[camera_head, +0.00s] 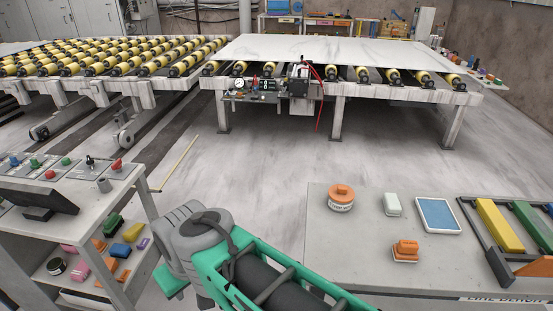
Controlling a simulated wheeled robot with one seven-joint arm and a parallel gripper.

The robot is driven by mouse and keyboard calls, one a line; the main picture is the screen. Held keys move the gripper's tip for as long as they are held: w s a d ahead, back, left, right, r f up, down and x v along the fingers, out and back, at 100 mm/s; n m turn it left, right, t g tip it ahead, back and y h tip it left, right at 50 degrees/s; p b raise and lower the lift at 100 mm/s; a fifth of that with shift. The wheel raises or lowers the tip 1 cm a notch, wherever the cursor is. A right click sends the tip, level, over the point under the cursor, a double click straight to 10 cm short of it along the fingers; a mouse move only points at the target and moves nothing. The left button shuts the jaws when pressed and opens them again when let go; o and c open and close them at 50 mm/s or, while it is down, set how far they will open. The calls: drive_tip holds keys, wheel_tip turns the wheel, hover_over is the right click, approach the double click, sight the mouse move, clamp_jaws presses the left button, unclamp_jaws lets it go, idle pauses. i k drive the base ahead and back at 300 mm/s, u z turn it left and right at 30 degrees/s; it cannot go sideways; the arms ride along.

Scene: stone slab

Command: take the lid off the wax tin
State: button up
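A round white tin (341,206) with a label band stands upright on the grey bench at right. It looks like the wax tin. An orange lid (342,190) with a raised knob sits on its top. The label is too small to read. Grey and teal parts, apparently of my arm, fill the lower middle, left of that bench and apart from the tin. I cannot make out my gripper's fingers.
The bench (325,255) also carries a pale block (393,204), an orange block (405,250), a blue-topped pad (438,215) and a dark rack (490,255) with coloured bars. A shelf cart (130,190) stands left. A roller table with a white slab (330,50) stands behind.

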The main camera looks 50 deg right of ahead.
sight(340, 192)
drive_tip(key=z, duration=0.3)
drive_tip(key=i, duration=1.5)
drive_tip(key=z, duration=1.3)
drive_tip(key=i, duration=1.2)
drive_tip(key=z, duration=0.6)
